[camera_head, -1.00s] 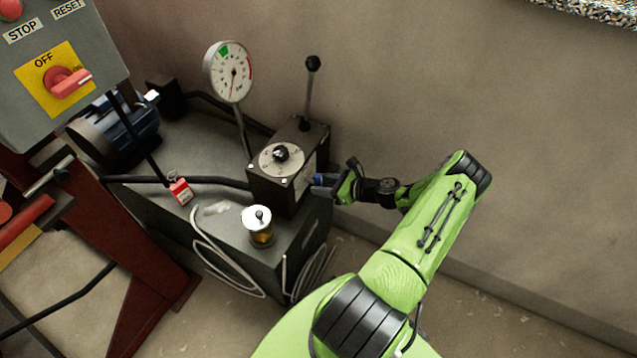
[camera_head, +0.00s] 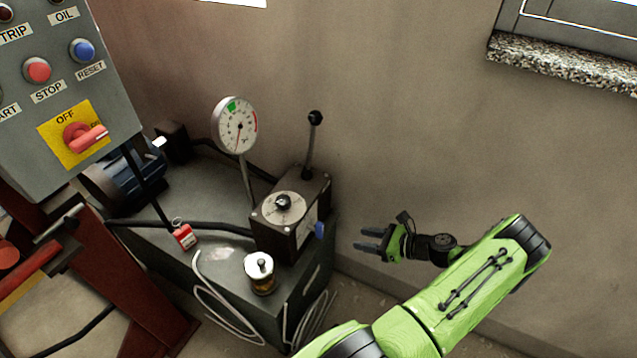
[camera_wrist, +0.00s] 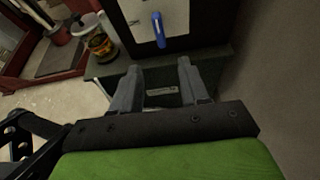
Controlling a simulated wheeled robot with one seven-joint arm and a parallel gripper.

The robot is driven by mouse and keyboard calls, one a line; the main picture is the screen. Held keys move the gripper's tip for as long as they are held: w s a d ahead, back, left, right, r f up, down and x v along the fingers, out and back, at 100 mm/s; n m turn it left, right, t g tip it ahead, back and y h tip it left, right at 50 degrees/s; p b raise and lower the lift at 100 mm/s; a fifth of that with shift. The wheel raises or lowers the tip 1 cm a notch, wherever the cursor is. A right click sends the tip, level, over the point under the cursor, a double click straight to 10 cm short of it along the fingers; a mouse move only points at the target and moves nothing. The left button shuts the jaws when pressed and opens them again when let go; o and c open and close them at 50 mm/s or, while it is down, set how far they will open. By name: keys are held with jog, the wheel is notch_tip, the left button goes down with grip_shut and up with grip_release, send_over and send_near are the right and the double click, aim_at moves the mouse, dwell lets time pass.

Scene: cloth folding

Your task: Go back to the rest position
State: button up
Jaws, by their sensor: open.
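My gripper (camera_head: 372,244) is open and empty in the head view, in the air to the right of a dark valve block (camera_head: 290,222). A clear gap lies between its fingertips and the block. A small blue handle (camera_head: 319,230) sticks out from the block's right face. In the wrist view my two grey fingers (camera_wrist: 158,88) stand apart with nothing between them. The blue handle (camera_wrist: 159,30) shows beyond them on the block's pale face.
A dark tank (camera_head: 225,268) carries the block, a pressure gauge (camera_head: 235,127), a black-knobbed lever (camera_head: 314,140) and a glass-sided cap (camera_head: 260,272). A control box (camera_head: 62,90) stands at left. Bare wall and free air lie right of the tank.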

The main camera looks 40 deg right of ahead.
jog(key=w+a+r+n+g+p, duration=0.2)
jog(key=w+a+r+n+g, duration=0.25)
jog(key=a+r+n, duration=0.55)
jog(key=w+a+r+n+g+p, duration=0.25)
jog(key=a+r+n+g, duration=0.45)
jog(key=r, duration=0.6)
jog(key=s+a+r+n+t+h+p, duration=0.2)
jog(key=s+a+r+n+h, duration=0.2)
jog(key=a+r+n, duration=0.55)
jog(key=s+a+r+n+t+p, duration=0.1)
jog(key=s+a+r+n, duration=0.4)
jog(key=s, duration=0.5)
notch_tip(320, 180, up, 2)
jog(key=shift+r+n+t+h+p, duration=0.2)
jog(key=shift+n+t+h+p, duration=0.15)
jog(key=shift+t, duration=0.4)
